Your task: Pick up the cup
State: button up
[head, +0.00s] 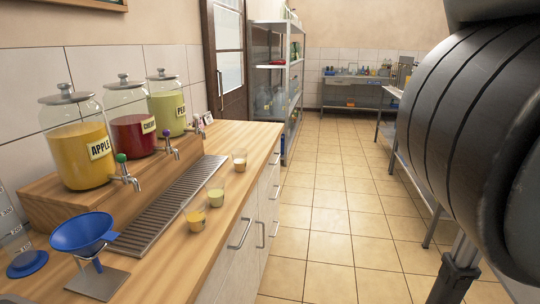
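Three small clear cups stand upright on the wooden counter (222,248), in a row along its right side. The nearest cup (195,222) holds a yellow-orange liquid. The middle cup (215,194) holds a yellow-green liquid. My gripper is not in view. A large dark ribbed part, mine, fills the upper right, away from the cups.
Apple (80,155), cherry (132,132) and pear (169,108) dispensers with taps stand on a raised wooden step. A metal drip grate (165,208) lies before them. A blue funnel (82,234) on a stand is at front left. The tiled floor (320,230) is clear.

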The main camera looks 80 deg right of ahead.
aim_at(240, 161)
jog(key=z, duration=1.65)
jog(key=i+l, duration=0.15)
jog(key=l, duration=0.25)
jog(key=i+l+u, duration=0.15)
jog(key=l, duration=0.2)
jog(key=i+l, duration=0.2)
jog(key=l, duration=0.2)
jog(key=i+l+u, duration=0.1)
jog(key=l, duration=0.3)
jog(key=i+l+u, duration=0.1)
jog(key=l, duration=0.3)
jog(key=i, duration=0.1)
